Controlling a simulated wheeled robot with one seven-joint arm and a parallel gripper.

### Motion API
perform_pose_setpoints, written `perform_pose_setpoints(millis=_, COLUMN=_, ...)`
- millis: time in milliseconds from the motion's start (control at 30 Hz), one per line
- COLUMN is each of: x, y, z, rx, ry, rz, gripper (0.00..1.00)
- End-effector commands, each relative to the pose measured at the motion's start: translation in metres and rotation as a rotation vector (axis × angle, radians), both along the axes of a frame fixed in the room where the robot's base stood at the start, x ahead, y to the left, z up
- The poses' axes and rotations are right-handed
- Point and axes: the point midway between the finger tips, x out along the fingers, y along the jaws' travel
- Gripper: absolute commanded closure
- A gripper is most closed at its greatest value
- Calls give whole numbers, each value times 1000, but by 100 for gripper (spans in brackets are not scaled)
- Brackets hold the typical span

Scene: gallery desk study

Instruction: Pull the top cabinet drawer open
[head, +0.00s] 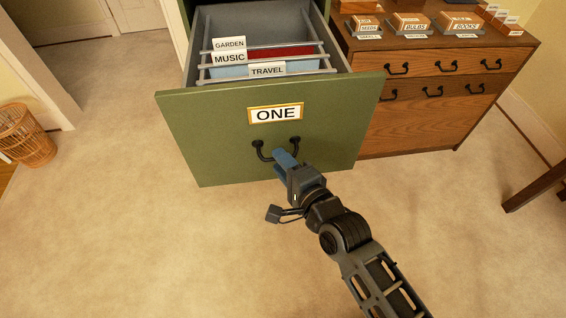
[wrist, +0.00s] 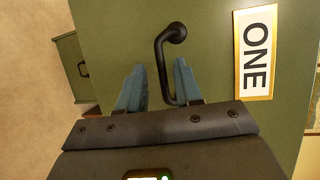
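The top cabinet drawer (head: 215,130) is green, with a label reading ONE, and stands pulled out from the cabinet with its files showing. Its black bow handle (head: 259,150) is on the front, below the label. My gripper (head: 287,158) is at the handle, its blue fingers in front of the handle's middle. In the wrist view the handle (wrist: 161,70) runs between the two spread fingers of my gripper (wrist: 159,75), nearer the right one. A gap shows on the left side. Whether the right finger touches the handle is unclear.
Hanging files with tabs GARDEN, MUSIC and TRAVEL (head: 267,70) are in the drawer. A wooden chest (head: 420,120) with small card boxes on top stands close at the right. A wicker basket (head: 25,135) is at the far left. The carpet (head: 130,240) in front is clear.

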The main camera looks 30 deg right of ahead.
Motion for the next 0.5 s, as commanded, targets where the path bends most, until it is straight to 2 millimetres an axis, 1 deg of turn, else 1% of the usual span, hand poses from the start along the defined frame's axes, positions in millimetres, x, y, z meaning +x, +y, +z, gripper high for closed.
perform_pose_setpoints(millis=133, x=0, y=0, z=1, rx=0, ry=-1, rz=0, gripper=66)
perform_pose_setpoints(millis=233, x=-6, y=-1, z=1, rx=0, ry=-1, rz=0, gripper=66)
perform_pose_setpoints(millis=367, x=-23, y=-2, z=3, rx=1, ry=-1, rz=0, gripper=66)
perform_pose_setpoints(millis=500, x=-46, y=-4, z=7, rx=1, ry=0, rz=0, gripper=66)
